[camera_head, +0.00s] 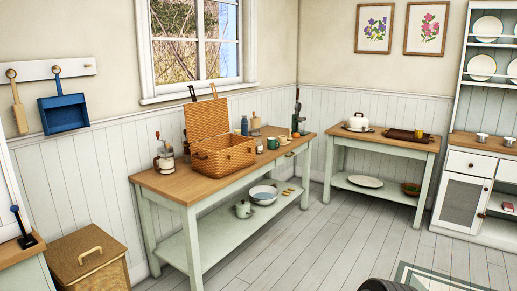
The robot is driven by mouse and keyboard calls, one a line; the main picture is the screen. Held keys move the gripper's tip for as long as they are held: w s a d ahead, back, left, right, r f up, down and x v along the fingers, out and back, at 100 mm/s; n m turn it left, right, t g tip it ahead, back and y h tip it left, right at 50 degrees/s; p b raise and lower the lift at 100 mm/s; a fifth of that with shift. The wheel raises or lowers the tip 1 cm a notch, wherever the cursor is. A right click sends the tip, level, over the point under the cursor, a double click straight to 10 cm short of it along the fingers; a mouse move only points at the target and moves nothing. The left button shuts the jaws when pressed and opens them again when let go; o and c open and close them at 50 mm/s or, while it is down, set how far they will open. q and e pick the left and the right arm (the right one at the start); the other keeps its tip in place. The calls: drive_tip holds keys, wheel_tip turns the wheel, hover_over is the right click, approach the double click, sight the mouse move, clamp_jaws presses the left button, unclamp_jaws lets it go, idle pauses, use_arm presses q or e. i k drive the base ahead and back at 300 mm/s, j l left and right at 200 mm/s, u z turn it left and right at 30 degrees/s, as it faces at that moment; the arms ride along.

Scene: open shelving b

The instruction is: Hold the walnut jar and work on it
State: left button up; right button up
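Neither of my grippers shows in the head view, and nothing in view touches this jar.
A side table (390,140) stands further back, by a white dresser (462,165). A lidded box (90,262) is at lower left. The plank floor between is mostly clear.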

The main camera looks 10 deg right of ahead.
sight(258, 141)
drive_tip(key=i+z, duration=0.1)
drive_tip(key=i, duration=0.55)
drive_tip(key=i+z, duration=0.15)
drive_tip(key=i, duration=0.5)
drive_tip(key=i+z, duration=0.1)
drive_tip(key=i, duration=0.55)
drive_tip(key=i+j+z, duration=0.1)
drive_tip(key=i, duration=0.55)
drive_tip(key=i+j+z, duration=0.1)
drive_tip(key=i+j, duration=0.15)
drive_tip(key=i, duration=0.35)
drive_tip(key=i+l+z, duration=0.3)
drive_tip(key=i, duration=0.3)
drive_tip(key=i+l+z, duration=0.35)
drive_tip(key=i, duration=0.35)
drive_tip(key=i+z, duration=0.3)
drive_tip(key=i, duration=0.35)
drive_tip(key=i+l+u, duration=0.15)
drive_tip(key=i+u, duration=0.25)
drive_tip(key=i+l+u, duration=0.3)
drive_tip(key=i+u, duration=0.15)
drive_tip(key=i, duration=0.15)
drive_tip(key=i+l+u, duration=0.85)
drive_tip(key=l, duration=0.2)
drive_tip(key=k+z, duration=0.1)
drive_tip(key=k, duration=0.25)
